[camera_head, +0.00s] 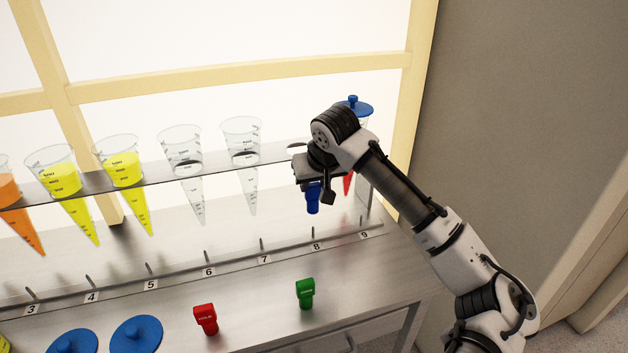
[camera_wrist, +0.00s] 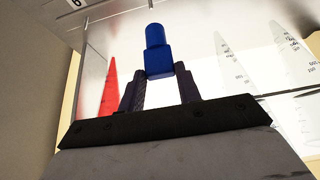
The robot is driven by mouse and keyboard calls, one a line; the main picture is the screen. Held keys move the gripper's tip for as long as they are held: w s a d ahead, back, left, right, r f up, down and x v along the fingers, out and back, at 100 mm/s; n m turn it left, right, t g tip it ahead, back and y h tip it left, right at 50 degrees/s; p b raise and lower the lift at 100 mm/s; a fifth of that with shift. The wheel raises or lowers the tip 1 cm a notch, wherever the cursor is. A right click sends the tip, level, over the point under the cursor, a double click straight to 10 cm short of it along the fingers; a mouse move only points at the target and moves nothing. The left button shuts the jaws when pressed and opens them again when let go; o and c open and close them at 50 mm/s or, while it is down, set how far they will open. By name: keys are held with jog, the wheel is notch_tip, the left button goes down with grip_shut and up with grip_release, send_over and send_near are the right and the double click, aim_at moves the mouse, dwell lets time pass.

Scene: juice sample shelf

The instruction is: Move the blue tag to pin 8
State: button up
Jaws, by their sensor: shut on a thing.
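The blue tag (camera_head: 313,202) hangs below my gripper (camera_head: 316,186) in the head view, in the air above pin 8 (camera_head: 316,232) and its number plate (camera_head: 316,247). The tag is apart from the pin in this view; the distance in depth is hard to tell. In the wrist view the blue tag (camera_wrist: 156,50) sits between the two dark fingers of my gripper (camera_wrist: 161,82), which is shut on its lower block. My gripper and wrist hide part of the shelf above pin 8. No tag shows on pin 8.
Two empty cones (camera_head: 241,147) stand left of my arm; a red-filled cone (camera_head: 348,184) under a blue lid (camera_head: 353,106) is right behind it. A red tag (camera_head: 205,318) and a green tag (camera_head: 305,293) rest on the bench. Blue lids (camera_head: 137,335) lie at front left.

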aim_at(315, 211)
jog(key=shift+f+b, duration=2.15)
jog(key=shift+f, duration=0.35)
jog(key=shift+r+p, duration=0.3)
jog(key=shift+p, duration=0.15)
jog(key=shift+w+p, duration=0.1)
jog(key=shift+p, duration=0.2)
jog(key=shift+f+b, duration=0.75)
jog(key=shift+f, duration=1.25)
jog(key=o, duration=1.1)
